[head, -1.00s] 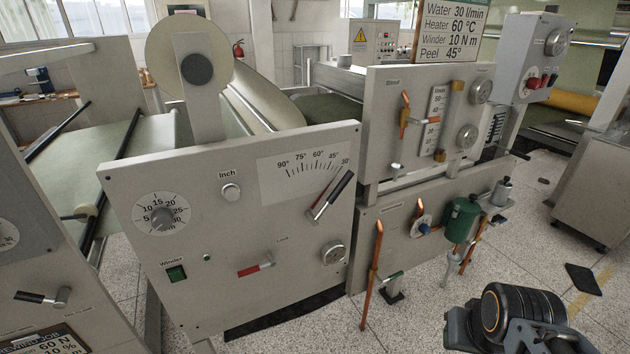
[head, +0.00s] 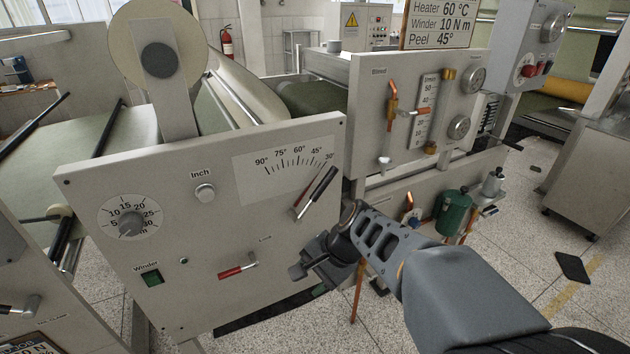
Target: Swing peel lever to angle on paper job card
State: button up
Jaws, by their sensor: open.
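The peel lever (head: 323,189) has a black grip on a metal stem and sits at the right side of the grey panel (head: 110,190). It slants up to the right, its tip near the 30° mark of the angle scale (head: 286,172), which runs from 90° to 30°. The paper job card (head: 443,26) at the top reads Heater 60 °C, Winder 10 N m, Peel 45°; its top is cut off. My gripper (head: 303,262) is open and empty, in front of the panel's lower right, below the lever and apart from it. Its fingertips are partly hard to make out.
A red-handled lock lever (head: 238,270) is just left of my gripper. The winder dial (head: 131,222), inch button (head: 204,194) and green winder switch (head: 152,278) are further left. Copper pipes and a green canister (head: 453,212) stand behind my arm. My arm hides the panel's lower right corner.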

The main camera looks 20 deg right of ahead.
jog(key=w+d+r+m+t+y, duration=0.1)
jog(key=w+d+m+t+y, duration=0.2)
jog(key=w+m, duration=0.45)
jog(key=m+t+h, duration=0.2)
jog(key=m+t, duration=0.9)
jog(key=m, duration=0.9)
send_near(328, 183)
jog(key=shift+m, duration=0.25)
jog(key=p+x, duration=0.2)
jog(key=x, duration=0.8)
jog(key=shift+w+d+f, duration=0.1)
jog(key=shift+w+f, duration=0.05)
jog(key=shift+w+a+p, duration=0.25)
jog(key=shift+w+p, duration=0.1)
jog(key=shift+w, duration=0.2)
jog(key=shift+c, duration=0.5)
grip_shut()
